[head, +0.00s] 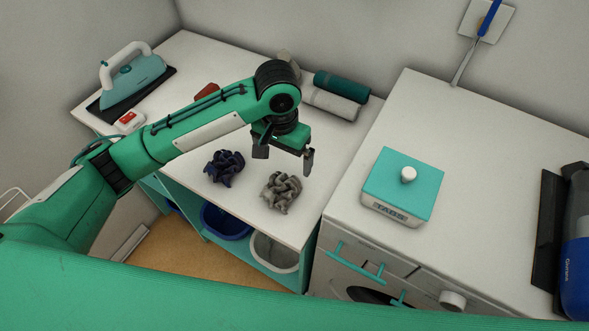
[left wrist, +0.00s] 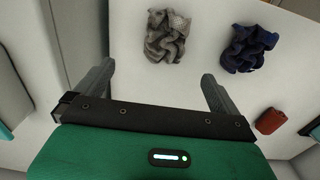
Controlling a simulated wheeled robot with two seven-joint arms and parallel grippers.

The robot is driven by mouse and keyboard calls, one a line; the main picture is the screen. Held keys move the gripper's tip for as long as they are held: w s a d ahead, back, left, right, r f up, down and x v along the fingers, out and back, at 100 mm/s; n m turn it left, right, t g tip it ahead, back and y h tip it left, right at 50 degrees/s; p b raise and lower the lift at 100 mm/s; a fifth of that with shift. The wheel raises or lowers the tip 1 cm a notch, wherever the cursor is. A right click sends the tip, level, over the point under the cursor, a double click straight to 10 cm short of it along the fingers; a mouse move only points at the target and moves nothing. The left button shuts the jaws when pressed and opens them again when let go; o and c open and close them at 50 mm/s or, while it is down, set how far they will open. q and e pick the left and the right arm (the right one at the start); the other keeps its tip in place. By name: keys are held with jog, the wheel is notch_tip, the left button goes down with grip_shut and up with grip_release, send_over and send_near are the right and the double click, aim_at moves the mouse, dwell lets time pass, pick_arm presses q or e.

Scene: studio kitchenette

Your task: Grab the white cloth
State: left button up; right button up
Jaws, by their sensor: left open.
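A crumpled pale grey-white cloth (head: 281,192) lies on the white counter near its front edge. It also shows in the left wrist view (left wrist: 166,37), beyond the fingertips. A crumpled dark blue cloth (head: 224,167) lies beside it, apart, to its left in the head view and to its right in the left wrist view (left wrist: 250,48). My left gripper (head: 284,157) is open and empty, above the counter just behind the pale cloth in the head view. Its two fingers also show in the left wrist view (left wrist: 158,80). My right gripper is not in view.
A teal iron (head: 135,75) stands at the back left. Rolled green (head: 341,86) and whitish (head: 334,104) towels lie at the back. A red item (left wrist: 270,121) lies near the blue cloth. Blue (head: 226,220) and white (head: 274,254) bins stand below. A teal-topped box (head: 404,183) stands right.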

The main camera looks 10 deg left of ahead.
aim_at(280, 186)
pick_arm(q)
jog(key=f, duration=0.1)
jog(key=f+p, duration=0.1)
jog(key=f, duration=0.1)
jog(key=shift+s+a, duration=0.2)
jog(key=shift+a, duration=0.15)
notch_tip(280, 186, down, 3)
jog(key=shift+w+d+f, duration=0.1)
jog(key=shift+w, duration=0.05)
jog(key=f+p, duration=0.1)
jog(key=f, duration=0.1)
jog(key=shift+a+f+p, duration=0.2)
jog(key=shift+f+p, duration=0.15)
notch_tip(280, 186, down, 4)
jog(key=shift+a+r+p, duration=0.15)
jog(key=shift+r+p, duration=0.1)
jog(key=shift+p, duration=0.4)
jog(key=shift+f, duration=0.35)
jog(key=c, duration=0.9)
jog(key=shift+c, duration=0.6)
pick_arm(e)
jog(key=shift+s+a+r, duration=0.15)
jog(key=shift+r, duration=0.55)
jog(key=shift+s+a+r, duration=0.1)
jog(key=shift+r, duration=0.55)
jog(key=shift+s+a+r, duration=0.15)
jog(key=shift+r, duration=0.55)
